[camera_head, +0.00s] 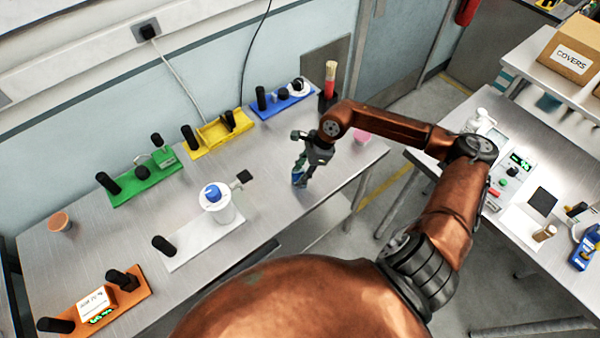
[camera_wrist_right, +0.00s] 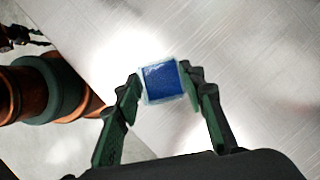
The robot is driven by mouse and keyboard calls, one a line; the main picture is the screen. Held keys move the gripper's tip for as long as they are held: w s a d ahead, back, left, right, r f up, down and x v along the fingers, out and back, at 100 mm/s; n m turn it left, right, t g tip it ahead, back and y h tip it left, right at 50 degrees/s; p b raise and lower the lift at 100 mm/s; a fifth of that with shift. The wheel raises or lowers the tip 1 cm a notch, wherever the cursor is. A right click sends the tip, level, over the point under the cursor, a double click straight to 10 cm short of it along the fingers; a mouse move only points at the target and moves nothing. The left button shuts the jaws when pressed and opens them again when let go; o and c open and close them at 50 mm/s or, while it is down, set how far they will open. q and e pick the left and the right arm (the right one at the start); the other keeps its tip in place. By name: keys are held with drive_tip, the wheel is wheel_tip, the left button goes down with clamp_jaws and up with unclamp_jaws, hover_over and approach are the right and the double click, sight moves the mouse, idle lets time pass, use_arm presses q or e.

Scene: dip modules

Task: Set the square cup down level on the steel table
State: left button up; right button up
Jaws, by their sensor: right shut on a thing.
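The square cup (camera_head: 298,178) is small and clear-walled with blue inside. My right gripper (camera_head: 302,163) is shut on it above the front right part of the steel table (camera_head: 275,205). In the right wrist view, the cup (camera_wrist_right: 163,81) sits between the two green-and-black fingertips (camera_wrist_right: 163,84), its square blue face toward the camera. The cup looks roughly upright and low over the table. I cannot tell whether its base touches the steel. My left gripper does not show in the head view.
A white module with a blue-topped jar (camera_head: 217,203) stands left of the cup. Green (camera_head: 150,183), yellow (camera_head: 217,135) and blue (camera_head: 283,100) modules line the back. An orange module (camera_head: 120,296) is at front left. A pink cup (camera_head: 362,136) is at right. Bare steel surrounds the held cup.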

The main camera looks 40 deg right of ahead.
drive_tip(key=shift+f, duration=0.3)
drive_tip(key=o, duration=1.1)
drive_tip(key=shift+o, duration=0.2)
drive_tip(key=v, duration=1.2)
